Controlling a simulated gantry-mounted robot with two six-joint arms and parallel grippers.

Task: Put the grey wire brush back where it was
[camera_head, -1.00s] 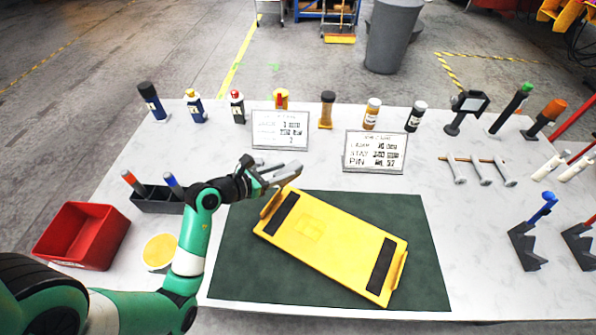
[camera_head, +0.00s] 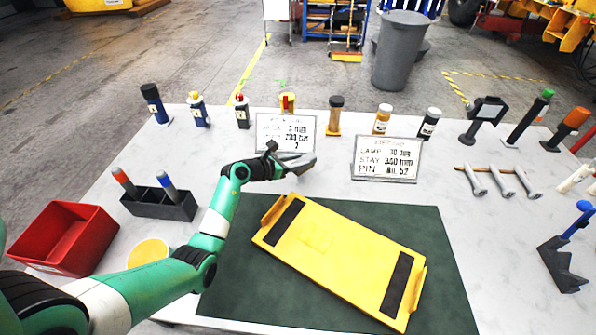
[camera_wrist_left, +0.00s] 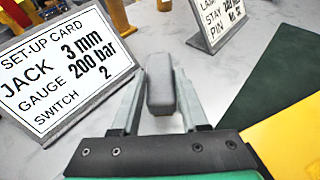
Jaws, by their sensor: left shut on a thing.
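My left gripper (camera_head: 301,163) is above the table, just in front of the first set-up card. In the left wrist view, my left gripper (camera_wrist_left: 160,98) is shut on a grey, rounded block-like piece, which I take to be the grey wire brush (camera_wrist_left: 161,88). Only its end shows between the fingers; the bristles are not visible. In the head view I cannot clearly make out the brush at the gripper. My right gripper is not in view.
Two set-up cards (camera_head: 272,134) (camera_head: 387,160) stand near the gripper. Bottles and cans line the back edge. A yellow casting (camera_head: 335,250) lies on the green mat (camera_head: 240,280). A black holder (camera_head: 170,206) and red bin (camera_head: 62,240) are at left.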

